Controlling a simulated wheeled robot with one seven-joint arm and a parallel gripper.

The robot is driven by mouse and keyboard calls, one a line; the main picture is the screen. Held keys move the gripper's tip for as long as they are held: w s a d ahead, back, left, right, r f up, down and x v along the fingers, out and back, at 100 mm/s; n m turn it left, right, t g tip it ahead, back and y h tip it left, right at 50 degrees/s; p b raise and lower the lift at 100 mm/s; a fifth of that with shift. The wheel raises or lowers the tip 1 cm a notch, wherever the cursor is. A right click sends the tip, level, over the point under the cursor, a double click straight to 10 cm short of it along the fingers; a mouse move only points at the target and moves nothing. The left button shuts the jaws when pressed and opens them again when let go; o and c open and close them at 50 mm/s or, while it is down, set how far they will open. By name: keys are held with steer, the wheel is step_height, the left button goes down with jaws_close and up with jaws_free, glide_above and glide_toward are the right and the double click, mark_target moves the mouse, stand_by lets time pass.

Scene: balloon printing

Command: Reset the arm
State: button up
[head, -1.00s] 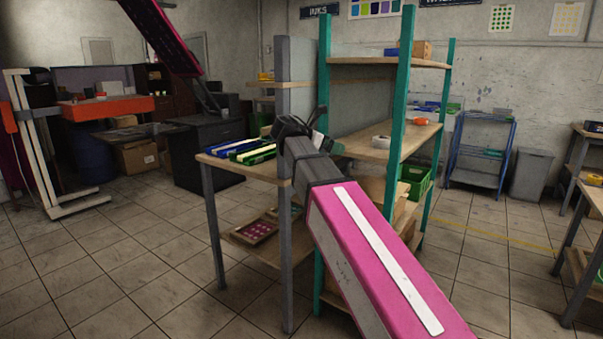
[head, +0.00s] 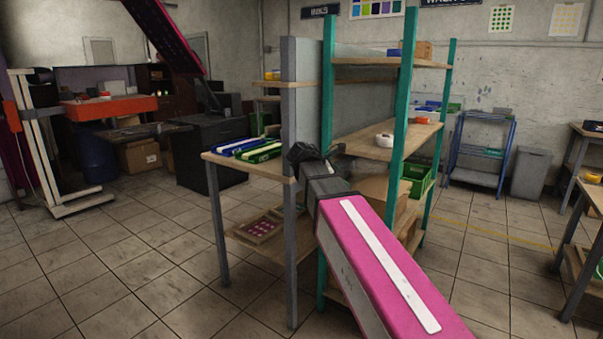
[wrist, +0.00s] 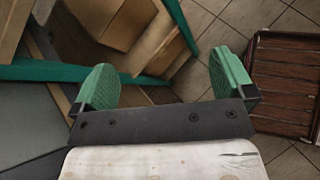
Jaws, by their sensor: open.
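My gripper (wrist: 164,84) shows in the wrist view with its two green fingers spread wide apart and nothing between them. Beyond the fingers are cardboard boxes (wrist: 100,15), a green shelf post and the tiled floor. In the head view my pink arm reaches from the lower right up to the shelving, and its dark wrist end is beside the grey post. The gripper's fingers are hidden there behind the wrist.
A wooden shelf unit with teal posts (head: 403,120) stands close to my arm. A brown slatted surface (wrist: 284,85) is at the right in the wrist view. Open tiled floor (head: 120,260) lies left.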

steer(key=s+d+f+m+g+y, duration=0.1)
steer(key=s+f+m, duration=0.4)
steer(key=f, duration=0.7)
steer(key=s+d+f+m+g+y, duration=0.2)
steer(key=s+f+m+y, duration=0.3)
steer(key=f+m, duration=0.3)
steer(key=s+d+f+m+g+y, duration=0.1)
steer(key=s+d+f+m+y, duration=0.2)
steer(key=f, duration=1.3)
steer(key=s+m+y, duration=0.1)
steer(key=s+m, duration=0.2)
steer(key=s, duration=0.1)
steer(key=shift+d+f+m+g, duration=0.3)
steer(key=shift+f+m+g, duration=0.1)
